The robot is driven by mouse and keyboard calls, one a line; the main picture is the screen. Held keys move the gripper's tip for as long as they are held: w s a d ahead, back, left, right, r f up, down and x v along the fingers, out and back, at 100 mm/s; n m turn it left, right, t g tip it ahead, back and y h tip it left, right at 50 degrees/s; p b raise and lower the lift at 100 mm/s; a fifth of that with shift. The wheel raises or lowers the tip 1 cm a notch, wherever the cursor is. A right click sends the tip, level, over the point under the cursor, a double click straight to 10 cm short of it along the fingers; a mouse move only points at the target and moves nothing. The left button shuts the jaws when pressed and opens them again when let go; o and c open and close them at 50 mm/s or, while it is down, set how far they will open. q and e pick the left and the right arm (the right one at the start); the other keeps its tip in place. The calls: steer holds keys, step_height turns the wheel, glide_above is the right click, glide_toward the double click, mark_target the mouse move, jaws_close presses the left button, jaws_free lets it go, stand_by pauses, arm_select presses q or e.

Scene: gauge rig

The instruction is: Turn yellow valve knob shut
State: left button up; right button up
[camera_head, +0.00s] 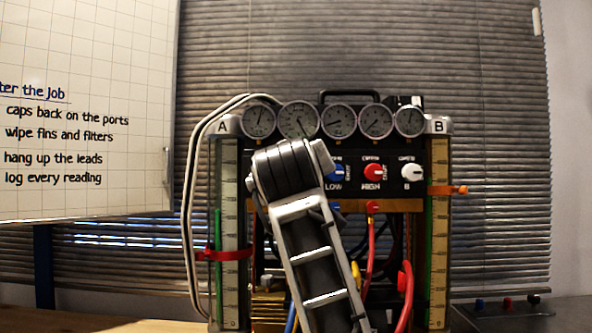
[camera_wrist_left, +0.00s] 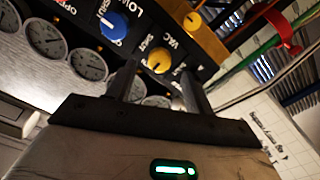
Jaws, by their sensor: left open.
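The yellow valve knob (camera_wrist_left: 160,61) sits on the black panel in the left wrist view, with VAC and SHUT lettering beside it. My left gripper (camera_wrist_left: 160,69) is open, with one finger to each side of the knob in the picture and gaps between. I cannot tell whether the fingertips reach the knob's depth. In the head view my left arm (camera_head: 315,262) rises in front of the rig and hides the yellow knob and the fingers. My right gripper is in neither view.
The blue LOW knob (camera_wrist_left: 113,25) is beside the yellow one. The red HIGH knob (camera_head: 373,171) and white B knob (camera_head: 412,172) are to its right. Several gauges (camera_head: 339,121) line the top. Red hoses (camera_head: 371,250) hang below. A whiteboard (camera_head: 80,110) stands at left.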

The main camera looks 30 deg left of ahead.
arm_select(q)
steer(key=x, duration=0.5)
steer(key=shift+w+a, duration=0.15)
steer(key=shift+w, duration=0.05)
steer(key=c, duration=1)
